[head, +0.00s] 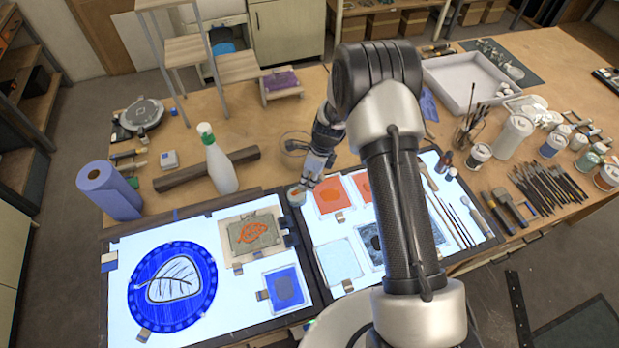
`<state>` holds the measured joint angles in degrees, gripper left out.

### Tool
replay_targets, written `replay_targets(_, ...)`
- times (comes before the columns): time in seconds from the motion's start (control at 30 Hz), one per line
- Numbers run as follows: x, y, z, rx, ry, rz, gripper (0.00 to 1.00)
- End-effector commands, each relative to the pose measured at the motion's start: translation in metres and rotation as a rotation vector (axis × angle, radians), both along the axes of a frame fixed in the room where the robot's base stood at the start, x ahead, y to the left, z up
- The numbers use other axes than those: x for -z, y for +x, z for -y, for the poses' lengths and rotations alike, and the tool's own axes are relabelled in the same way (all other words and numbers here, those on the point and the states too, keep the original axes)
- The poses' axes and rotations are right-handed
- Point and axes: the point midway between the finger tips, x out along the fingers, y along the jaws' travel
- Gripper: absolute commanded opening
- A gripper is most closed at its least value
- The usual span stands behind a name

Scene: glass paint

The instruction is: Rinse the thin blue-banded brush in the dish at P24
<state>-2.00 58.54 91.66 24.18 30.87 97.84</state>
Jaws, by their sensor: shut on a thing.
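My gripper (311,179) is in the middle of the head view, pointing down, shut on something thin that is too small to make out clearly. It is low, just right of a small round dish (296,194) at the top left corner of the right light panel. I cannot tell whether the held thing touches the dish. A clear glass bowl (292,146) stands behind, left of my gripper. No P24 label can be read. Several thin brushes (453,211) lie on the right part of the panel; their bands cannot be made out.
The left light panel (215,312) holds a blue leaf plate (146,308). Glass samples (332,196) lie on the right panel. A brush cup (467,140) and paint jars fill the right.

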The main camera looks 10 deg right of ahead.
Motion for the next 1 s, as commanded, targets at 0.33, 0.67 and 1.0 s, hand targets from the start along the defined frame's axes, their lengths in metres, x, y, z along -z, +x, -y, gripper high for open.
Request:
replay_targets(0.33, 0.0, -0.004, -0.002, -0.001, -0.001, 0.002, 0.0)
replay_targets(0.67, 0.0, 0.005, 0.002, -0.001, 0.0, 0.001, 0.0)
replay_targets(1.0, 0.0, -0.007, -0.003, -0.001, 0.0, 0.001, 0.0)
